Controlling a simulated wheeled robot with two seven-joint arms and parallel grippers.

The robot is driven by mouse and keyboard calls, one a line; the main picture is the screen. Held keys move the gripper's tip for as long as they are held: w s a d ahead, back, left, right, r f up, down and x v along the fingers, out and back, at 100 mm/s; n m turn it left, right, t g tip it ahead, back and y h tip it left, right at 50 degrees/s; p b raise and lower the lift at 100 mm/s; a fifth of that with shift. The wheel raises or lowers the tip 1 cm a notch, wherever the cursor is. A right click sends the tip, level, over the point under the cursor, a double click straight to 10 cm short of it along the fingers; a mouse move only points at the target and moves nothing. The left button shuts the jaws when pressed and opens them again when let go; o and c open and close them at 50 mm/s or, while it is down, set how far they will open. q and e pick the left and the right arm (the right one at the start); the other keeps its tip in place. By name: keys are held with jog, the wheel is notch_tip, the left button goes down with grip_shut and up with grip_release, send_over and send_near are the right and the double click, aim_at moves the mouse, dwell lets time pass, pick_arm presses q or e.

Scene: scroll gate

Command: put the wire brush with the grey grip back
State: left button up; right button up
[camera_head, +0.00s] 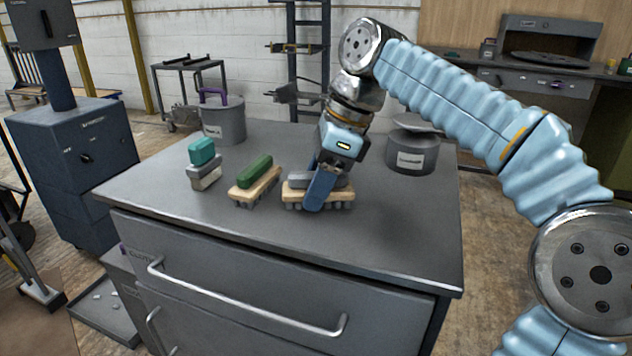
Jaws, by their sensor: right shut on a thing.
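The wire brush with the grey grip (333,195) lies bristles down on the grey cabinet top, right of the other brushes. My right gripper (322,186) reaches down over it from above and is shut on its grip. The blue finger hides part of the brush's middle. A second brush with a green grip (255,172) sits just to its left, apart from it. My left gripper is out of view.
A teal and grey block-like item (203,165) stands farther left on the cabinet top (390,240). A grey bucket (223,120) with a purple handle stands at the back left, and a lidded grey pot (412,150) at the back right. The front and right of the top are clear.

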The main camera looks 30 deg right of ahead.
jog(key=shift+f, duration=0.2)
jog(key=o, duration=1.4)
jog(key=p+v, duration=0.4)
jog(key=v, duration=0.9)
jog(key=shift+d+r, duration=0.15)
jog(key=shift+r, duration=0.2)
